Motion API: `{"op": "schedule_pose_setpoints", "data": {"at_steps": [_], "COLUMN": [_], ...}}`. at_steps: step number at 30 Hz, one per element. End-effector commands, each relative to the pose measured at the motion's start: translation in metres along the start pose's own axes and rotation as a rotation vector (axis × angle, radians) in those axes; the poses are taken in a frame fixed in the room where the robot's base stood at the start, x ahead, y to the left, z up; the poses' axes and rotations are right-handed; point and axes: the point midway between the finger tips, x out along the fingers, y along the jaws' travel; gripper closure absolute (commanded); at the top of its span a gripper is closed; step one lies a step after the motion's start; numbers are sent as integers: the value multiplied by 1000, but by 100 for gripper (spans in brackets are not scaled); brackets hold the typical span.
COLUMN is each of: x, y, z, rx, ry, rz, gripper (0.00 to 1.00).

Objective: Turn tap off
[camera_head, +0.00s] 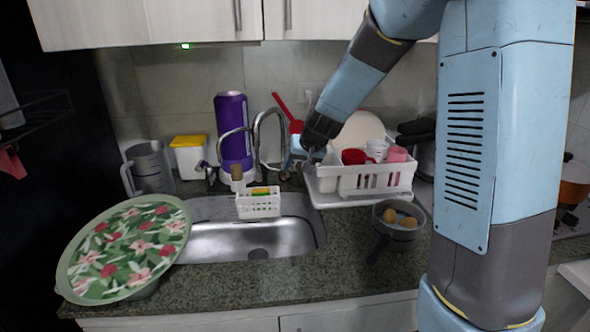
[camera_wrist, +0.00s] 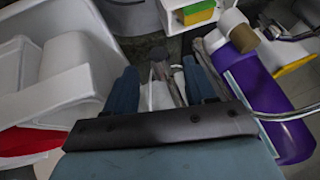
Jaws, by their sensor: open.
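The chrome tap (camera_head: 256,140) stands behind the sink (camera_head: 230,243), with its spout curving over toward the basin. In the wrist view, part of its curved pipe (camera_wrist: 290,116) shows at the right. My gripper (camera_head: 299,163) is just right of the tap, low behind the sink. In the wrist view my gripper (camera_wrist: 163,85) has its two blue fingers apart. A grey metal piece (camera_wrist: 159,62), which looks like the tap's handle, lies between the fingers. I cannot tell whether either finger touches it. Whether water is running is not clear.
A white dish rack (camera_head: 345,184) with cups stands close right of my gripper. A purple bottle (camera_head: 232,120) is behind the tap, and a white caddy (camera_head: 258,206) sits at the sink's back edge. A pan (camera_head: 398,219) and floral tray (camera_head: 124,246) flank the sink.

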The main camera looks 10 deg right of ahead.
Motion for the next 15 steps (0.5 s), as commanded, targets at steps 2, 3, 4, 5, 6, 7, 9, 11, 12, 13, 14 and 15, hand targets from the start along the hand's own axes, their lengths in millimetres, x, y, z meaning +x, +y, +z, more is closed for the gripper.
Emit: {"op": "schedule_pose_setpoints", "data": {"at_steps": [2, 3, 4, 5, 6, 7, 9, 11, 12, 13, 14, 15], "x": [-15, -22, -26, -32, -38, -43, -55, -65, -71, -76, -80, -85], "y": [0, 0, 0, 0, 0, 0, 0, 0, 0, 0, 0, 0], "z": [-1, -1, 0, 0, -1, -1, 0, -1, -1, -1, -1, 0], "rx": [-2, -1, -2, -3, -1, -1, -1, -2, -2, -1, 0, -1], "ry": [4, 3, 3, 4, 3, 3, 3, 4, 3, 3, 4, 3], "rz": [0, -1, 0, 0, 0, 0, 0, 0, 0, 0, 0, 1], "gripper": [45, 45, 45, 45, 45, 45, 45, 45, 45, 45, 45, 45]}}
